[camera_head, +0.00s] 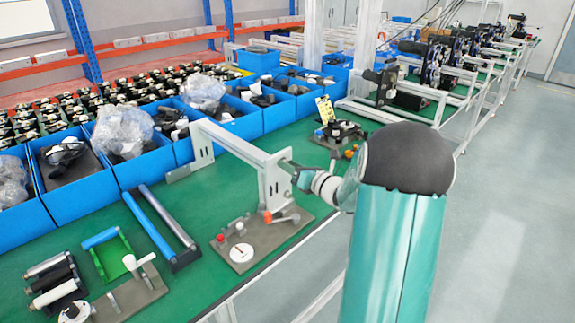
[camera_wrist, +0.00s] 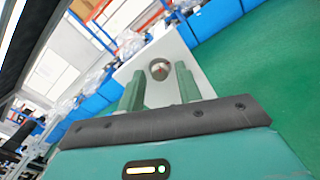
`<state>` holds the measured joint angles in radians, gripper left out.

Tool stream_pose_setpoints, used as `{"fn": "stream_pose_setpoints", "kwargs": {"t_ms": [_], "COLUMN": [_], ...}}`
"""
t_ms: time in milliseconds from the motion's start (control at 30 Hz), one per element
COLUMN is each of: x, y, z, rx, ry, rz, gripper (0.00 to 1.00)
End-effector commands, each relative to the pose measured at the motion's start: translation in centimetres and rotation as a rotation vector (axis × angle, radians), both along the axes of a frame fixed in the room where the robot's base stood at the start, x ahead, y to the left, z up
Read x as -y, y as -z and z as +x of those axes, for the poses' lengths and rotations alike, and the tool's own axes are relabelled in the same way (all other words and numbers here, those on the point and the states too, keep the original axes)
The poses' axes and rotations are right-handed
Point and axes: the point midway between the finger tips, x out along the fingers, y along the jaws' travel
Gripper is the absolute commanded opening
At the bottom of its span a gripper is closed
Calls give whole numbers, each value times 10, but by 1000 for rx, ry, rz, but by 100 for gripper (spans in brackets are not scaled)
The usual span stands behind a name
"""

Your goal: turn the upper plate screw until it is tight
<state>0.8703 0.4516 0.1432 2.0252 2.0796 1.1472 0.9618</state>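The upper plate screw (camera_wrist: 160,71) is a round metal head on a pale upright plate (camera_wrist: 185,50) in the wrist view. In the head view, this plate (camera_head: 273,188) is the near end of a grey frame, and I cannot make out the screw. My gripper (camera_head: 289,165) is at the right face of the plate. In the wrist view my gripper (camera_wrist: 160,75) is open, its two green fingers apart. The screw head shows between the fingertips, with a gap visible on each side. I cannot tell how far the tips are from the plate.
A grey base (camera_head: 258,249) with a white dial and red knobs lies just in front of the frame. Blue bins (camera_head: 75,203) line the back. A blue-handled frame (camera_head: 150,222) lies left. Another fixture (camera_head: 340,131) stands behind my gripper. The aisle on the right is clear.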

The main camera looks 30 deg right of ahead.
Motion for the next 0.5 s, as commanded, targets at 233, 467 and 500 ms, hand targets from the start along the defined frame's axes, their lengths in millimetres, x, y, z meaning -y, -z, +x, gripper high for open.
{"fn": "stream_pose_setpoints", "kwargs": {"t_ms": [233, 467, 500], "x": [0, 0, 0], "y": [0, 0, 0], "z": [0, 0, 0], "rx": [3, 50, 59], "ry": [0, 1, 1], "rz": [-17, -269, -320], "gripper": [35, 35, 35]}}
